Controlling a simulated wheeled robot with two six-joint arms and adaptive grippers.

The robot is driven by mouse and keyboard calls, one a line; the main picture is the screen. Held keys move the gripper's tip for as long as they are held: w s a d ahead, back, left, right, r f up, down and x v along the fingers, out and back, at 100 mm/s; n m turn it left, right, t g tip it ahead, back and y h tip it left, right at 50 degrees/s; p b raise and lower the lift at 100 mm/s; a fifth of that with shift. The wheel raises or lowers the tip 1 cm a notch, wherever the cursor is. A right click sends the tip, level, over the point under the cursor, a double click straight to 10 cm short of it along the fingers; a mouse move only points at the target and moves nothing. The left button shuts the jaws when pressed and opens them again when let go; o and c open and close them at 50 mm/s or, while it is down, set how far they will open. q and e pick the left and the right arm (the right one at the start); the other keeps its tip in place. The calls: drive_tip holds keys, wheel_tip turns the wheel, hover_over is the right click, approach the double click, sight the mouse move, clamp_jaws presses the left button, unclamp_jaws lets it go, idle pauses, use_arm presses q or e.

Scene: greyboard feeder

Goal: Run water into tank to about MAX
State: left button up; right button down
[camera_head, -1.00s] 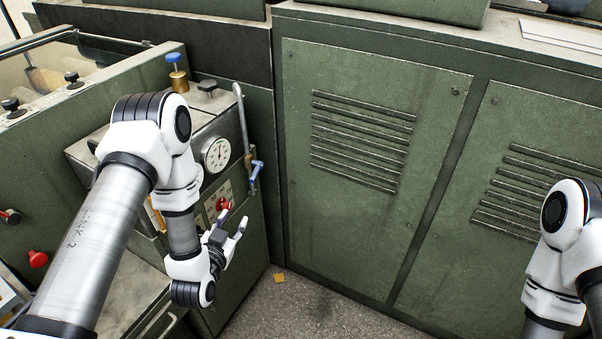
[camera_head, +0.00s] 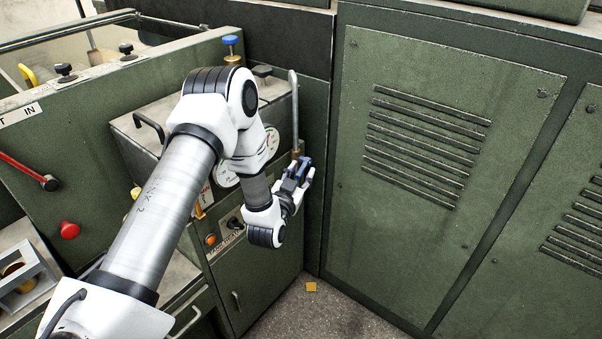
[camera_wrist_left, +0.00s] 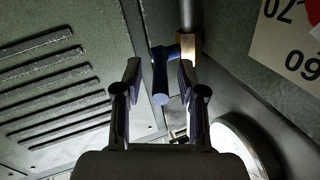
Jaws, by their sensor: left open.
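My left gripper (camera_head: 303,172) is open at the blue tap handle, beside the vertical pipe (camera_head: 295,105) on the machine's right side. In the left wrist view the blue tap handle (camera_wrist_left: 159,77) lies between my open fingers (camera_wrist_left: 151,88). I cannot tell if they touch it. A brass fitting (camera_wrist_left: 187,47) joins the handle to the pipe above. A grey box (camera_head: 150,108) on the machine is partly behind my arm; I cannot tell if it is the tank. No MAX mark or water shows. My right gripper is out of view.
A blue-topped brass valve (camera_head: 231,48) stands behind the box. A round dial (camera_wrist_left: 238,145) is close to my fingers in the wrist view. Green louvred cabinet doors (camera_head: 420,230) stand right of the gripper. A yellow square (camera_head: 311,287) lies on the floor.

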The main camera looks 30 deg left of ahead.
use_arm(q)
drive_tip(key=shift+w, duration=0.2)
drive_tip(key=shift+c, duration=0.2)
clamp_jaws()
